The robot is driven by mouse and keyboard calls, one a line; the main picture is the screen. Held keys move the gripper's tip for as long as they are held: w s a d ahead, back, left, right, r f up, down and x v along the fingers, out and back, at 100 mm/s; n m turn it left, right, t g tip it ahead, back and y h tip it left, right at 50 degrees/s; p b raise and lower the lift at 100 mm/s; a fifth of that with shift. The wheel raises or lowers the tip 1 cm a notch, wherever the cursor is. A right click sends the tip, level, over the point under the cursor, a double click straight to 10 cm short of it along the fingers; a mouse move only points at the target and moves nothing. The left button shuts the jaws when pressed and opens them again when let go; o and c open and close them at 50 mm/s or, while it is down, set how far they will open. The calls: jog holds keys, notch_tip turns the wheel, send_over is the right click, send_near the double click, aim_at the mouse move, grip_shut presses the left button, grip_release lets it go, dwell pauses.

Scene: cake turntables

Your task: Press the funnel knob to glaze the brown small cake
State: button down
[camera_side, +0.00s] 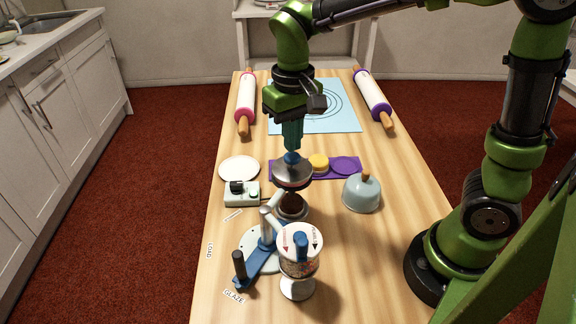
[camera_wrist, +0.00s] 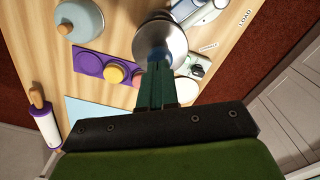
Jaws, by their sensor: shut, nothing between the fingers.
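The silver funnel (camera_side: 292,174) stands over the turntable, with its blue knob (camera_side: 291,158) on top. The brown small cake (camera_side: 291,204) sits directly beneath the funnel, partly hidden by it. My gripper (camera_side: 292,148) is shut and points straight down at the knob. Its tips are at or just above the knob; I cannot tell whether they touch. In the wrist view my gripper (camera_wrist: 157,66) overlaps the near side of the funnel (camera_wrist: 172,34), and the knob is blurred behind the tips. The turntable (camera_side: 257,255) has a blue arm with a black handle (camera_side: 239,264), near the GLAZE label.
A sprinkle shaker (camera_side: 300,262) stands in front. A purple tray (camera_side: 344,165) with a yellow cake (camera_side: 318,163) lies behind the funnel. A blue dome (camera_side: 361,194) is to the right; a small pale device (camera_side: 240,195) and white plate (camera_side: 239,168) are left. Rolling pins lie farther back.

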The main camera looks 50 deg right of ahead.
jog(key=shift+f, duration=0.15)
jog(key=shift+f, duration=1.05)
dwell(0.6)
jog(key=shift+r, duration=0.35)
jog(key=shift+f, duration=0.5)
dwell(0.8)
jog(key=shift+r, duration=3.55)
jog(key=shift+w, duration=0.15)
